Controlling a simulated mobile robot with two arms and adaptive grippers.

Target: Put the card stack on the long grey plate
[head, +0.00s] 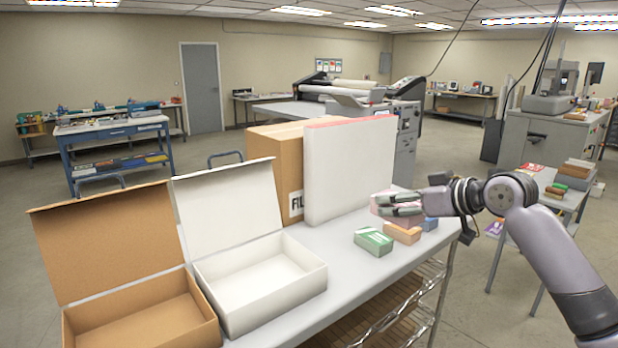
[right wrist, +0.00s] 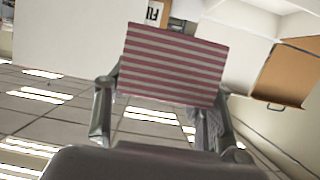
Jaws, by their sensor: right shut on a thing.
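The card stack (right wrist: 174,64) shows in the right wrist view as a flat block with red and white stripes, between the two fingers. In the head view its pink side (head: 384,210) shows partly behind the fingers. My right gripper (head: 392,204) is shut on it, over the right part of a long grey top (head: 348,262) on a wire-shelf cart. I cannot tell if the stack touches that top. This is the only long grey plate that I can make out. My left gripper is not in view.
Green (head: 374,241), orange (head: 403,233) and blue (head: 429,224) small packs sit close below the gripper. A tall white block (head: 349,170) and a cardboard carton (head: 275,165) stand behind. An open white box (head: 260,279) and an open brown box (head: 140,320) fill the left.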

